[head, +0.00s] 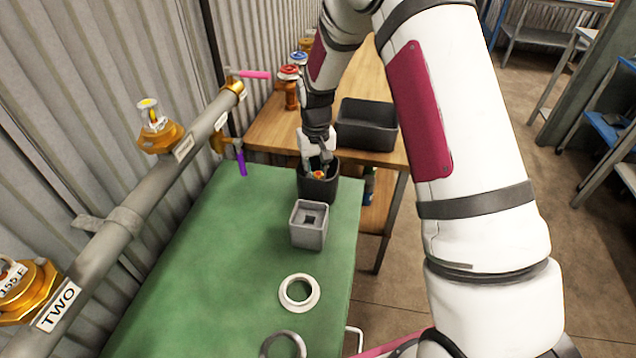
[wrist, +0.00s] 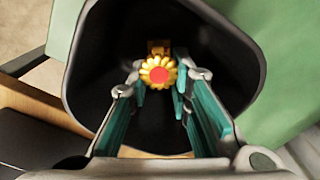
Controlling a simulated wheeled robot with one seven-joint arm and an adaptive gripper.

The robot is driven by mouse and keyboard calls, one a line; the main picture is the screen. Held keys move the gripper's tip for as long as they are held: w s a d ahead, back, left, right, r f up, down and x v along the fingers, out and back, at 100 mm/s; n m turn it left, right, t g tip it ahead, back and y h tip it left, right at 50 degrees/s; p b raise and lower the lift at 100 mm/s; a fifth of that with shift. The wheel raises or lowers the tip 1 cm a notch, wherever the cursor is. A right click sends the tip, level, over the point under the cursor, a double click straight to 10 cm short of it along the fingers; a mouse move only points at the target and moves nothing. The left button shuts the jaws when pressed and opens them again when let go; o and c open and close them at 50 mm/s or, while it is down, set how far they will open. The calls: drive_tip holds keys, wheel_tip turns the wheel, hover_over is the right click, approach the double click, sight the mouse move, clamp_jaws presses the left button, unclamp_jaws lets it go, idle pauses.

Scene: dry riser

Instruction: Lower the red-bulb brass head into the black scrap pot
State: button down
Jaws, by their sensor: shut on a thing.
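The black scrap pot (head: 318,190) stands at the far right corner of the green table; its dark inner wall (wrist: 105,60) fills much of the wrist view. My gripper (head: 318,168) points down into the pot's mouth. In the wrist view my gripper's teal-padded fingers (wrist: 160,90) are shut on the brass head (wrist: 158,72), which shows a yellow petalled rim around a red centre. The head is inside the pot's outline, and a brass part shows beyond the rim. I cannot tell whether it touches the pot's floor.
A grey pipe with brass heads (head: 150,180) runs along the left. A dark bin (head: 367,125) sits on the wooden bench behind.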

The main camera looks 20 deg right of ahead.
drive_tip(key=shift+f, duration=0.65)
idle(0.4)
drive_tip(key=c, duration=1.4)
unclamp_jaws()
drive_tip(key=shift+o, duration=0.2)
wheel_tip(320, 180, up, 12)
drive_tip(key=shift+r, duration=0.1)
drive_tip(key=s+r+t, duration=0.3)
drive_tip(key=s+r, duration=1.6)
drive_tip(key=s, duration=0.3)
drive_tip(key=s+t+p, duration=0.1)
drive_tip(key=s, duration=1.1)
drive_tip(key=shift+s+d+f, duration=0.15)
drive_tip(key=shift+d+f, duration=0.05)
drive_tip(key=shift+f, duration=0.2)
